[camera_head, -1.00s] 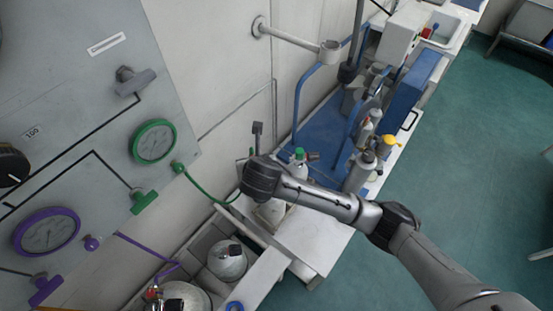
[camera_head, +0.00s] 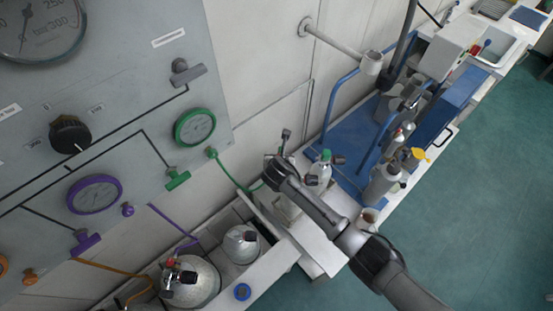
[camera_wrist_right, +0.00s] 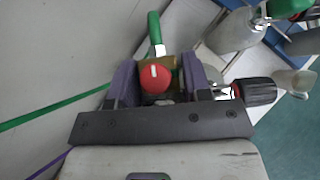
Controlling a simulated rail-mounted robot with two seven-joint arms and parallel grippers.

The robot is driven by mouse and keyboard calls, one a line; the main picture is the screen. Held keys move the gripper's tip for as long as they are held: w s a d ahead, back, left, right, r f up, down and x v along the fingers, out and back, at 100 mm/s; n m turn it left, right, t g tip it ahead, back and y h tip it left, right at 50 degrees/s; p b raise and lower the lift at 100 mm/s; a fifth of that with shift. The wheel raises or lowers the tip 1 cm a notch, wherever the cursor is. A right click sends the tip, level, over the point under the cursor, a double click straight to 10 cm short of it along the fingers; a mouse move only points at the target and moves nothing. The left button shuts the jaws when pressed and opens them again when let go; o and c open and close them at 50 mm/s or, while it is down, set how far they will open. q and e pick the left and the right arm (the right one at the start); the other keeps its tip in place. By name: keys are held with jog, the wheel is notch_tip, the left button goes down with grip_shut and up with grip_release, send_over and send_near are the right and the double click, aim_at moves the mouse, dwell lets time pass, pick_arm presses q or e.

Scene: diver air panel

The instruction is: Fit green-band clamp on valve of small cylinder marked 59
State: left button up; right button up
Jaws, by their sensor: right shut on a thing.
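My right gripper (camera_wrist_right: 158,84) is shut on the green-band clamp, a brass block (camera_wrist_right: 182,68) with a red knob (camera_wrist_right: 156,78) and a green grip (camera_wrist_right: 154,28). In the head view the right gripper (camera_head: 280,172) is above a pale small cylinder (camera_head: 287,207) beside the wall. A black valve knob (camera_wrist_right: 256,91) is just right of the fingers; I cannot tell whether the clamp touches its valve. The green hose (camera_head: 232,180) runs from the panel to the gripper. The mark 59 is not readable. My left gripper is out of view.
A green-topped cylinder (camera_head: 322,172) stands just right of my gripper. A smaller cylinder (camera_head: 242,246) and a larger one (camera_head: 193,284) sit in the bin at left. The gauge panel (camera_head: 120,110) is on the wall. A blue bench area (camera_head: 350,145) lies behind.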

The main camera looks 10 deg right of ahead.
jog(key=d, duration=0.1)
jog(key=s+d, duration=0.1)
jog(key=d, duration=0.3)
jog(key=shift+s+d+b, duration=0.1)
jog(key=shift+s+b, duration=0.15)
jog(key=shift+b, duration=0.05)
jog(key=shift+p, duration=0.3)
jog(key=shift+s+d+p, duration=0.1)
jog(key=shift+d+p, duration=0.05)
jog(key=shift+p, duration=0.2)
dwell(0.5)
jog(key=shift+f, duration=0.7)
jog(key=shift+p, duration=0.35)
